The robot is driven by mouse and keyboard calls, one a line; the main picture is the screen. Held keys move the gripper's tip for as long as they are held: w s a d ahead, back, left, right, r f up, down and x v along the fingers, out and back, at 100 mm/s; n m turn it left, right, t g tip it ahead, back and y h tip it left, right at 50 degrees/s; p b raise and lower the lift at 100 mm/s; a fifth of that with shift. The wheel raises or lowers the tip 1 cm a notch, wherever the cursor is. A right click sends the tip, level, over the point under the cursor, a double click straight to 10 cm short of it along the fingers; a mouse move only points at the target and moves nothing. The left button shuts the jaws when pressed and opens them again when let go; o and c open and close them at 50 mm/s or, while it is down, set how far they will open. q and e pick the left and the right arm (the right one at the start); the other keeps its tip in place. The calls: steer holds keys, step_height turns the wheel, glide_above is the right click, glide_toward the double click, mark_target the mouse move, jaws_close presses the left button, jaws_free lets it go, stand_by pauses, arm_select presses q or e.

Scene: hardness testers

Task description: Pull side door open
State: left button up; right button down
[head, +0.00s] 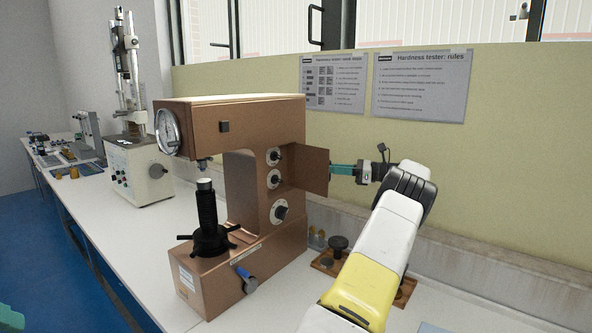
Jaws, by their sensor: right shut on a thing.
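The brown hardness tester (229,116) stands upright on the white bench, with a round dial at its upper left and several knobs on its column. Its side door (316,171) is a flat brown panel that stands out to the right of the column, so it is at least partly open. My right gripper (333,170) reaches in from the right, its teal fingers shut on the door's outer edge. The exact grip on the edge is too small to see. A teal piece of my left gripper (10,318) shows at the bottom left corner, far from the tester.
A wooden stand (328,262) with dark parts sits behind the tester, close under my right arm. A second, white tester (137,165) stands farther left on the bench (338,306). Two posters hang on the low wall behind. The bench front is mostly clear.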

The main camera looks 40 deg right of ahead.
steer(key=shift+w+d+r+n+g+y, duration=0.1)
steer(key=shift+w+d+n+g+y, duration=0.05)
steer(key=shift+w+n+g+y, duration=0.3)
steer(key=shift+s, duration=0.1)
steer(key=c, duration=1.5)
jaws_free()
steer(key=shift+c, duration=0.2)
steer(key=s+a+r, duration=0.5)
steer(key=s+a, duration=0.5)
steer(key=a, duration=0.2)
steer(key=shift+s, duration=0.35)
